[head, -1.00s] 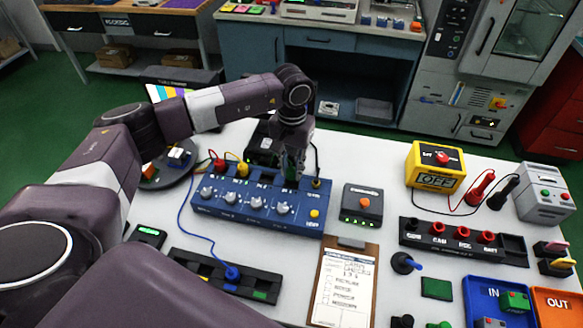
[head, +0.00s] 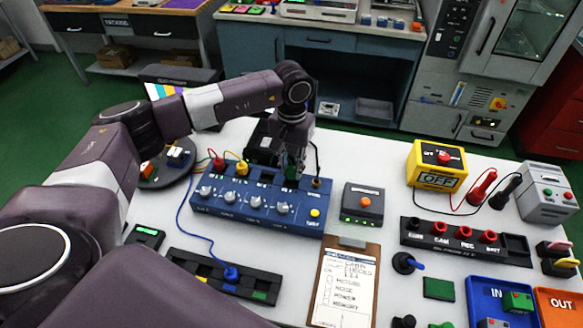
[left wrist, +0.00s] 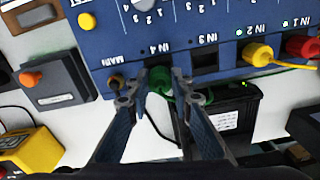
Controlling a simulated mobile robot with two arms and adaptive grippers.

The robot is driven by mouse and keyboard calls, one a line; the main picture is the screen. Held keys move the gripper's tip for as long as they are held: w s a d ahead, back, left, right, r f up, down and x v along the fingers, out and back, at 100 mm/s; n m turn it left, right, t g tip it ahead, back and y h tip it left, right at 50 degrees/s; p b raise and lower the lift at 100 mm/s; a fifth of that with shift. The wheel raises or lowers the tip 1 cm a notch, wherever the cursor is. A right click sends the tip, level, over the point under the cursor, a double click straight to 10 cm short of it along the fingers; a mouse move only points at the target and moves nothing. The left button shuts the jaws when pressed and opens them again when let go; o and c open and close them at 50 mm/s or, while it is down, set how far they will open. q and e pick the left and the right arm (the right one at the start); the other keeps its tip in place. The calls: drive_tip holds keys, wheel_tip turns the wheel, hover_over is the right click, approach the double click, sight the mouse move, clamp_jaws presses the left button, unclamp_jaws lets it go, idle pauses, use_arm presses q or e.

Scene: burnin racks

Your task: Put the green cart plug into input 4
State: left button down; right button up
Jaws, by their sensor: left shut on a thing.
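The blue box (head: 230,206) on the white table has a row of inputs along its far edge, labelled IN 1 to IN 4 in the left wrist view (left wrist: 110,50). My left gripper (head: 292,165) is over the far edge at input 4. It is shut on the green plug (left wrist: 158,80), which lines up with the IN 4 label and touches or sits in that opening. The fingers hide how deep it is. A green cable runs back from the plug. My right gripper is not in view.
A red plug (left wrist: 300,47) is in IN 1 and a yellow plug (left wrist: 257,54) in IN 2. IN 3 (left wrist: 205,60) is empty. A black cart unit (left wrist: 225,110) stands behind the box. A grey button box (head: 362,204) and clipboard (head: 345,285) are to the right.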

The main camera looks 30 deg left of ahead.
use_arm(q)
drive_tip(key=shift+f+b, duration=1.1)
drive_tip(key=shift+f, duration=0.05)
drive_tip(key=c, duration=1.6)
unclamp_jaws()
drive_tip(key=shift+r, duration=0.15)
wheel_tip(320, 180, up, 12)
drive_tip(key=shift+f, duration=0.1)
